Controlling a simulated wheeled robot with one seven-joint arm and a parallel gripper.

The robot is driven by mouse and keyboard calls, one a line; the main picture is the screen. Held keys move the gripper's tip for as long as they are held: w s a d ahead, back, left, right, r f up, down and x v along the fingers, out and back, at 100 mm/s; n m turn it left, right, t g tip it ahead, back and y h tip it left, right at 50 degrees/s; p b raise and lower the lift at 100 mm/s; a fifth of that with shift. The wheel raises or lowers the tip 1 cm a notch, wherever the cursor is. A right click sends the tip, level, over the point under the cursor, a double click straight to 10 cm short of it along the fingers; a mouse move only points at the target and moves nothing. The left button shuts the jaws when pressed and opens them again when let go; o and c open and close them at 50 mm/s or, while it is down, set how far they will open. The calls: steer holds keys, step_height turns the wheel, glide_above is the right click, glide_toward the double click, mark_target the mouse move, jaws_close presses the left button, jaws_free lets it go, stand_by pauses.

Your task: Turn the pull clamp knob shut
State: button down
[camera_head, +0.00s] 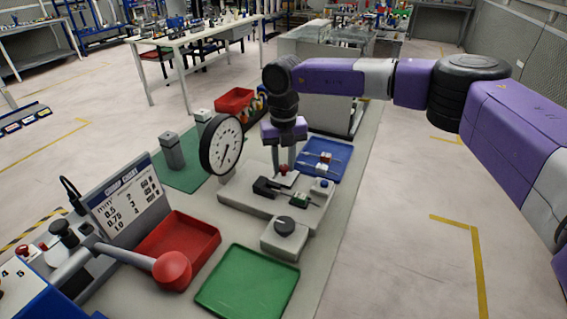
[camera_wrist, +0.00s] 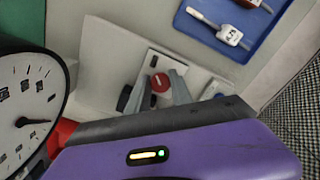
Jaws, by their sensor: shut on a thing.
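The red clamp knob (camera_head: 285,170) is on the grey pull-test fixture (camera_head: 250,203) on the bench. In the wrist view the same red knob (camera_wrist: 160,82) lies between my two grey fingers, with a light mark across its top. My gripper (camera_head: 283,163) points down over the fixture and is shut on the knob; its fingers partly hide it. A black clamp block (camera_head: 265,187) sits just in front of the knob. The round white dial gauge (camera_head: 222,147) stands to the left, with its needle pointing low; it also shows in the wrist view (camera_wrist: 24,105).
A blue tray (camera_head: 340,158) with labelled parts lies behind right. A green tray (camera_head: 247,283) and a red tray (camera_head: 205,232) lie in front. A grey block with a dark knob (camera_head: 284,226) stands near the fixture. A big red ball-ended lever (camera_head: 172,268) is front left.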

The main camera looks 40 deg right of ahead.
mark_target(284, 166)
steer(key=c, duration=1.1)
jaws_free()
steer(key=shift+c, duration=0.2)
steer(key=shift+r+b, duration=0.35)
steer(key=shift+r, duration=3.6)
